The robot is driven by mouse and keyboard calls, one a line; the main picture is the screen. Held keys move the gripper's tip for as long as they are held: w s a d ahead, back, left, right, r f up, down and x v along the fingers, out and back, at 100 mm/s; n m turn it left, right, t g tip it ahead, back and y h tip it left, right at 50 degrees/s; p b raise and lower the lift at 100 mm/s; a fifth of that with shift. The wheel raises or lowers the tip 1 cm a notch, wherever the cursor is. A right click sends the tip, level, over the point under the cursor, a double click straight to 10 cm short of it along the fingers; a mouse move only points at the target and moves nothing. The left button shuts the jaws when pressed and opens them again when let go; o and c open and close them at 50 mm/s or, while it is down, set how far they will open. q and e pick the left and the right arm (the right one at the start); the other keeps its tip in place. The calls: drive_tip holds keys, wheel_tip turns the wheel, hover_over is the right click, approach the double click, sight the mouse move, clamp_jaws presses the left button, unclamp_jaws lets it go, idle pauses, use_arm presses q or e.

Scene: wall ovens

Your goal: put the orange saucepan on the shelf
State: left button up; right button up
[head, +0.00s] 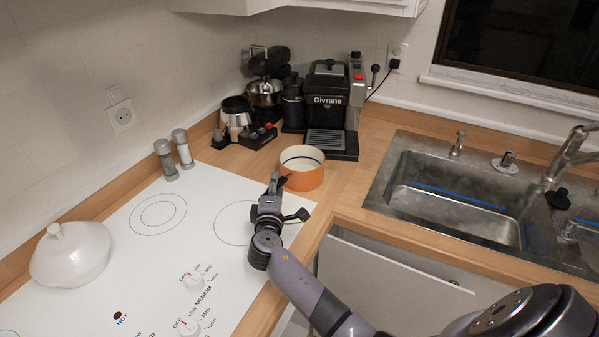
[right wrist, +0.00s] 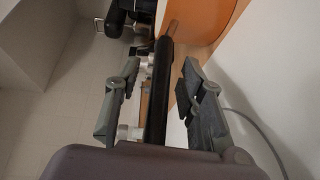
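The orange saucepan (head: 302,178) stands upright on the wooden counter, between the cooktop and the coffee machine. Its orange side also shows at the top of the right wrist view (right wrist: 202,18). My right gripper (head: 284,197) is just in front of the pan, over the cooktop's far right corner. In the right wrist view its fingers (right wrist: 161,70) are apart, with the dark handle (right wrist: 158,95) running between them and gaps visible on both sides. In the head view the gripper mostly hides the handle. My left gripper is not in view. I cannot make out a shelf.
A black coffee machine (head: 328,98) stands behind the pan, with a stand mixer (head: 266,80) to its left. A white lidded pot (head: 70,256) sits on the cooktop (head: 110,225). Two shakers (head: 182,150) stand at the wall. A sink (head: 460,190) is at right.

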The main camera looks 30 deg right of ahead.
clamp_jaws()
idle(0.5)
drive_tip(key=shift+r, duration=0.1)
idle(0.4)
